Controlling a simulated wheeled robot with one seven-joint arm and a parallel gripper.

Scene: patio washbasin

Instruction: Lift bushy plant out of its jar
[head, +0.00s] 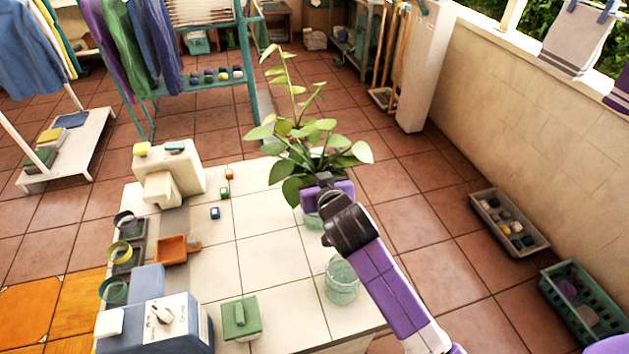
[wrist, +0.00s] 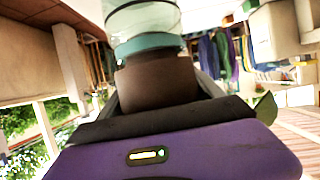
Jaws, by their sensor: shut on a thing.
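The bushy plant (head: 316,158), with broad green leaves and a taller leafy stem, stands upright at the far right of the white tiled counter. My purple gripper (head: 326,196) is at its base, shut on it; the leaves and my arm hide the grip point. Part of a greenish glass jar (head: 313,221) shows just below my gripper. In the wrist view, a clear jar with a teal band (wrist: 148,43) sits against a brown piece (wrist: 158,82) between my fingers. I cannot tell how far the plant's lower end is inside the jar.
Another clear glass jar (head: 341,283) stands on the counter near my forearm. A green box (head: 240,318), an orange tray (head: 177,249), a blue-and-white box (head: 156,325) and small blocks lie to the left. The middle of the counter is mostly clear.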

